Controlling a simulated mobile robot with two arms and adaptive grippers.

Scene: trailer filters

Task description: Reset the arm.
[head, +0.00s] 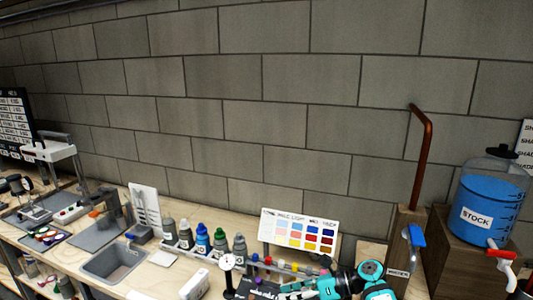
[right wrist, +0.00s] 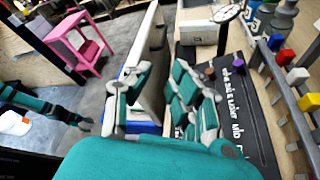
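My right arm (head: 372,272) is teal and comes in at the bottom right of the head view. Its gripper (head: 305,287) points left, low over the front of the bench beside a black strip with white lettering. In the right wrist view the right gripper (right wrist: 162,98) has its teal-padded fingers apart, with nothing clearly held between them. A white upright panel or edge shows behind and between the fingers; I cannot tell if they touch it. A teal arm part (right wrist: 45,105) at the left of that view looks like my left arm; its gripper's state is unclear.
The bench holds a sink (head: 113,262), several bottles (head: 202,240), a colour chart (head: 298,232), a dial gauge (head: 227,262) and a rack with coloured knobs (right wrist: 285,75). A blue-filled STOCK jug (head: 490,197) and copper pipe (head: 424,150) stand right. A pink stool (right wrist: 78,45) stands on the floor.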

